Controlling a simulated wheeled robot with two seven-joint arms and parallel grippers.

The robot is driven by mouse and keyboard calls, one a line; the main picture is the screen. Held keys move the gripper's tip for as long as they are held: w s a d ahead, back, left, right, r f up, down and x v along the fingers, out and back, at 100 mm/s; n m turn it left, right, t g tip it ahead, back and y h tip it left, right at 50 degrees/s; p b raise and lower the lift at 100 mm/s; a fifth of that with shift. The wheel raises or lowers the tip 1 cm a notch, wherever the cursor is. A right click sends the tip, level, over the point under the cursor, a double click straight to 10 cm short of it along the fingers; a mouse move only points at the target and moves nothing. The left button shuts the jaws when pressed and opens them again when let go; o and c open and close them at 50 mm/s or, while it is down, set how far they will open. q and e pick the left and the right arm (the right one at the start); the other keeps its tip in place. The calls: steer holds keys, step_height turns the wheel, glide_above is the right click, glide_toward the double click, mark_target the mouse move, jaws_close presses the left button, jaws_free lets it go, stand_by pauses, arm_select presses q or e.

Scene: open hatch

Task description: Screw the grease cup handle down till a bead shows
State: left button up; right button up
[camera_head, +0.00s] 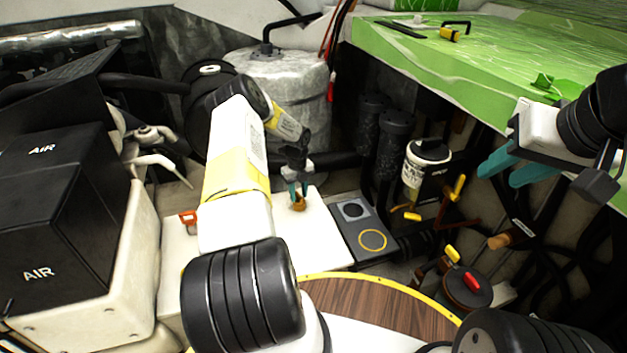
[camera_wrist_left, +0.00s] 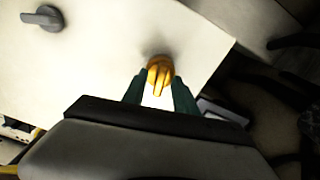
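A small brass-coloured handle (camera_head: 299,203), which looks like the grease cup handle, stands on a white panel (camera_head: 318,230). It also shows in the left wrist view (camera_wrist_left: 159,74) as a round cap with a raised bar. My left gripper (camera_head: 299,189) reaches down to it, its teal fingers on either side of the cap. Pale gaps show beside the bar; whether the fingertips touch the cap's rim is unclear. I see no bead of grease. My right gripper (camera_head: 512,170) is open and empty, away at the right beside the green bench.
A grey knob (camera_wrist_left: 43,18) sits on the same panel in the left wrist view. A dark box (camera_head: 362,226) with a yellow ring lies right of the panel. A grey tank (camera_head: 283,85) stands behind. Black AIR cases (camera_head: 55,190) fill the left; pipes and yellow-handled valves crowd the right.

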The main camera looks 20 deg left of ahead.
arm_select(q)
step_height(320, 180, up, 9)
stand_by(0.9)
stand_by(2.3)
step_height(320, 180, up, 14)
steer(key=r+n+t, duration=0.1)
steer(key=n, duration=0.3)
glide_above(299, 195)
steer(key=s+d, duration=0.1)
steer(key=d, duration=0.3)
steer(key=s+d+r+n+t, duration=0.1)
steer(key=s+d+r+n, duration=0.25)
steer(key=r, duration=0.35)
steer(key=s+d+r+n, duration=0.2)
steer(key=s+r+n, duration=0.1)
steer(key=s+r, duration=0.3)
steer(key=s+d+r+n+t, duration=0.1)
steer(key=s+d+r+n, duration=0.2)
steer(key=s+n, duration=0.2)
steer(key=s+d+r+n+t+h, duration=0.1)
steer(key=s+d+r+n, duration=0.2)
steer(key=s, duration=0.9)
steer(key=s+d+r+n+t+h, duration=0.1)
steer(key=s+d+r+n+t, duration=0.1)
steer(key=s+n, duration=0.5)
step_height(299, 195, up, 3)
steer(key=shift+s+d+f, duration=0.1)
steer(key=shift+s+d, duration=0.55)
steer(key=shift+a, duration=0.15)
